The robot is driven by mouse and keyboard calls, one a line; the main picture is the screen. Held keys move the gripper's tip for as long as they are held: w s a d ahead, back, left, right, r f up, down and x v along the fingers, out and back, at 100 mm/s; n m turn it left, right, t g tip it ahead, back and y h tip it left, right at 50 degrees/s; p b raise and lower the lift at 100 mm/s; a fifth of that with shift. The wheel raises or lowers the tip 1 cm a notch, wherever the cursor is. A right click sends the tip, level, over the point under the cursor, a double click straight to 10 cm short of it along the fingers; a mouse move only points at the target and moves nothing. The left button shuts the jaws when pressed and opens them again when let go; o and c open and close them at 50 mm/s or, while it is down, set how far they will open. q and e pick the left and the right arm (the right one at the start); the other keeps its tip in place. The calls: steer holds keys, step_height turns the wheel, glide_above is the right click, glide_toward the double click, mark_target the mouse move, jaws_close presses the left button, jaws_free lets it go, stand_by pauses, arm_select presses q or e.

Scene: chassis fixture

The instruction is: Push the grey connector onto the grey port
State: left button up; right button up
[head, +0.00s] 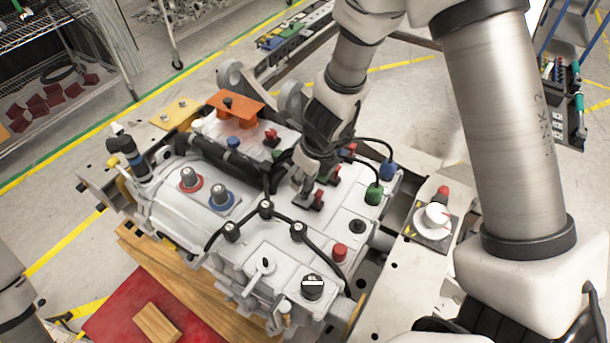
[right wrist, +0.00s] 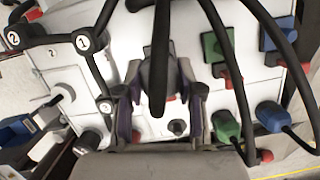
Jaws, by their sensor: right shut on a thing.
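My right gripper (head: 306,184) reaches down from the top over the middle of the white chassis (head: 165,215). In the right wrist view its two fingers (right wrist: 160,88) are shut on the grey connector (right wrist: 158,72), and a black cable crosses in front of it. A dark grey port (head: 301,202) with a red lever (head: 318,200) lies right below the fingertips in the head view. The fingers and cable hide most of the contact, so I cannot tell whether the connector touches the port or is seated. My left gripper is out of view.
A green connector (head: 374,193) and a blue connector (head: 388,168), both cabled, stand to the right. Numbered black cable clips (head: 266,207) sit nearby in front. A red knob (head: 340,252) and a black cap (head: 312,287) are closer to the front edge.

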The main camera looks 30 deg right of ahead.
steer(key=shift+f+b, duration=1.1)
steer(key=shift+f, duration=0.15)
steer(key=shift+f+b, duration=0.45)
steer(key=o, duration=1.2)
steer(key=shift+c, duration=0.2)
step_height(320, 180, up, 6)
steer(key=p, duration=0.6)
steer(key=shift+r, duration=0.1)
